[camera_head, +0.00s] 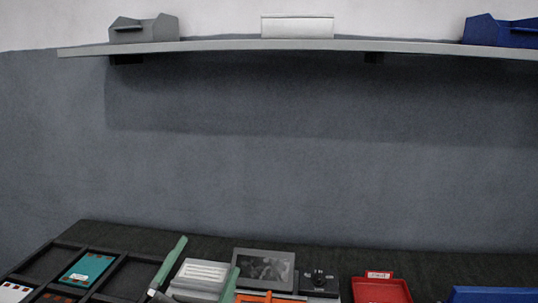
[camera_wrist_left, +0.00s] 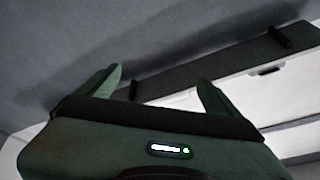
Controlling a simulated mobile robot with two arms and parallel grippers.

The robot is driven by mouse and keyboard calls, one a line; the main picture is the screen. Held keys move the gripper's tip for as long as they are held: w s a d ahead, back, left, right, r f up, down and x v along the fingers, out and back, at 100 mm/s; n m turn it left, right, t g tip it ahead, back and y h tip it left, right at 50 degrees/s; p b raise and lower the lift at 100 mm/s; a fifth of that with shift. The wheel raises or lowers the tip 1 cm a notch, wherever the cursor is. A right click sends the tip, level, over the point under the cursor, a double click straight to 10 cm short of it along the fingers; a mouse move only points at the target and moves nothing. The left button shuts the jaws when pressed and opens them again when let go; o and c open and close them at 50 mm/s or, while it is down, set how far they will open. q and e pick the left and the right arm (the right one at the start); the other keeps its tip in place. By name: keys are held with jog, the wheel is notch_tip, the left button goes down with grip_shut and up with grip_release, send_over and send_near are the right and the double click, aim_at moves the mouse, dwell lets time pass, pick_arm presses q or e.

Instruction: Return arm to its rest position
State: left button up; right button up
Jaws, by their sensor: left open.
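My left gripper (camera_head: 208,256) shows at the bottom of the head view as two green fingers, spread apart with nothing held between them. In the left wrist view its green fingers (camera_wrist_left: 160,76) are also apart and empty, with the underside of a shelf and the wall beyond them. My right gripper is not in view.
The dark bench (camera_head: 215,244) holds a black divided tray (camera_head: 146,276), a grey-framed screen (camera_head: 264,268), a black device (camera_head: 319,281), a red bin (camera_head: 381,289) and a blue bin (camera_head: 493,295). A wall shelf (camera_head: 220,46) carries several bins. The wall between is clear.

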pick_arm(q)
jog(key=s+a+f+n+g+y, duration=0.2)
jog(key=a+f+n+g+y, duration=0.35)
jog(key=f, duration=0.65)
jog(key=s+a+f+n+g, duration=0.2)
jog(key=s+f+g, duration=0.4)
jog(key=s+f, duration=0.45)
jog(key=s+a+f+n+g, duration=0.1)
jog(key=s+f+n+g, duration=0.1)
jog(key=s+f+g, duration=0.6)
jog(key=s+f, duration=0.2)
jog(key=f, duration=1.1)
jog(key=s+f, duration=0.3)
jog(key=f, duration=1)
jog(key=s+a+f, duration=0.3)
jog(key=s+f, duration=1.4)
jog(key=shift+f+m+y, duration=0.3)
jog(key=shift+m+y, duration=0.15)
jog(key=shift+a, duration=0.1)
